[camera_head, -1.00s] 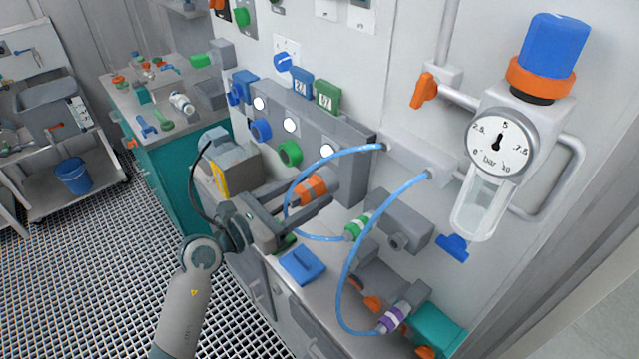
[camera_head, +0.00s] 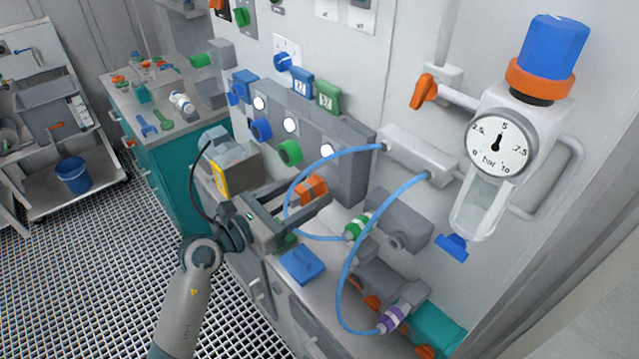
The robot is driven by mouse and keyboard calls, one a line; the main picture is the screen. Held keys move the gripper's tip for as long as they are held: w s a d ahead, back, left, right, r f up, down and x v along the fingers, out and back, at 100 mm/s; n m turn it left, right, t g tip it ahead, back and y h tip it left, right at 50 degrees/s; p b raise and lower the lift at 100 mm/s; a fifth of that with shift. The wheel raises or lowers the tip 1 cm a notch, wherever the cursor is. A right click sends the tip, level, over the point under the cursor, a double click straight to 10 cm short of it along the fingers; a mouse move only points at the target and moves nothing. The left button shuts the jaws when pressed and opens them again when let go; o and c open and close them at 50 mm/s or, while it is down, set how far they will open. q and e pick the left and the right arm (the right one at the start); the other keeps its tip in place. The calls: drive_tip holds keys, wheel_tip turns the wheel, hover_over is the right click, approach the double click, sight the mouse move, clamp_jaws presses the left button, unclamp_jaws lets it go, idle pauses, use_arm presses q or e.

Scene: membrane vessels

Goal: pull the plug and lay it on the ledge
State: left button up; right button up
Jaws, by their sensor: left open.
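Two light-blue hoses (camera_head: 342,290) loop down from the wall panel. One ends in a green-collared plug (camera_head: 357,226), the other in a purple-collared plug (camera_head: 390,319). Both plugs sit at grey fittings low on the bench. I cannot tell which plug is meant. My left gripper (camera_head: 314,203) is open, its fingers pointing right in front of an orange part (camera_head: 311,189), left of the green-collared plug. Nothing shows clearly held between its fingers. A narrow grey ledge (camera_head: 322,292) runs along the bench front below it. My right gripper is out of view.
A blue flat piece (camera_head: 302,265) lies on the ledge just below my left gripper. A grey valve box (camera_head: 325,140) with coloured knobs is behind it. A pressure gauge (camera_head: 498,146) hangs at right. A teal cabinet (camera_head: 180,185) stands at left.

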sight(289, 203)
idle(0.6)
use_arm(q)
clamp_jaws()
drive_tip(key=shift+s+a+f, duration=0.1)
drive_tip(key=shift+a, duration=0.05)
drive_tip(key=shift+s+a, duration=0.4)
drive_tip(key=shift+a, duration=0.2)
drive_tip(key=shift+s+a+p, duration=0.1)
drive_tip(key=shift+p, duration=0.2)
drive_tip(key=shift+a, duration=0.1)
drive_tip(key=shift+s+a, duration=0.5)
drive_tip(key=shift+a, duration=0.05)
drive_tip(key=shift+a, duration=0.1)
